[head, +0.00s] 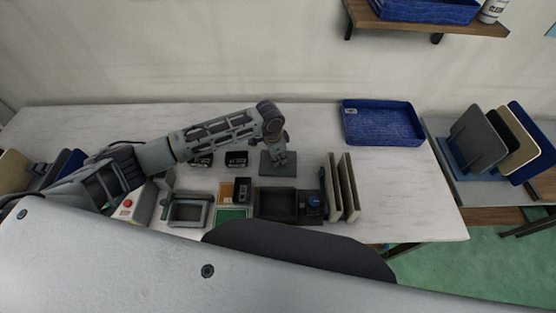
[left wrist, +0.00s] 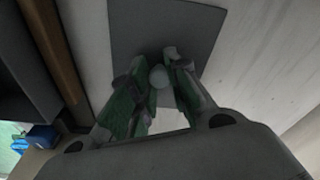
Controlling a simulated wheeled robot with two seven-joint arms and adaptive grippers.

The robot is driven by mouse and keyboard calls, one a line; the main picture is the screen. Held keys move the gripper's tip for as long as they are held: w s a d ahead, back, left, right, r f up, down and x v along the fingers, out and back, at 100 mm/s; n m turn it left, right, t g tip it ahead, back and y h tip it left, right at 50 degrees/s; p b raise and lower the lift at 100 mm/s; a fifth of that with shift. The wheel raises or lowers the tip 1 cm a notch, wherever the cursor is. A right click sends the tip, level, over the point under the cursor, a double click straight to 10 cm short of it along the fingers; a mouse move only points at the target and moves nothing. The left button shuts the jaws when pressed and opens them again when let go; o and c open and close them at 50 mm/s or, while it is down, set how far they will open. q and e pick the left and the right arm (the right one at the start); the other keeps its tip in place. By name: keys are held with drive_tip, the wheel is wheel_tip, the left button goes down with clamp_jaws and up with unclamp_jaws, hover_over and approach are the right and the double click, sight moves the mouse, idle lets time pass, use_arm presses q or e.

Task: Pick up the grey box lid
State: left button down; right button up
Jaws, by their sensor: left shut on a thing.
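The grey box lid (head: 271,168) is a flat dark grey panel on the white table, below my left gripper in the head view. It also shows in the left wrist view (left wrist: 197,22), where it reaches out past the fingers. My left gripper (head: 281,158) points down over the lid. In the left wrist view its green-padded fingers (left wrist: 159,78) are closed around a small round pale knob (left wrist: 159,76) on the lid. I cannot tell whether the lid touches the table. My right gripper is not in view.
A blue tray (head: 420,128) lies at the back right. Two upright panels (head: 349,190) stand right of a dark open box (head: 270,205). A grey frame (head: 189,224) and small black boxes (head: 237,157) are nearby. The table between the lid and blue tray is clear.

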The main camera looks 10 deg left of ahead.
use_arm(q)
drive_tip(key=shift+r, duration=0.1)
wheel_tip(320, 180, up, 10)
drive_tip(key=shift+b, duration=0.3)
idle(0.3)
idle(0.5)
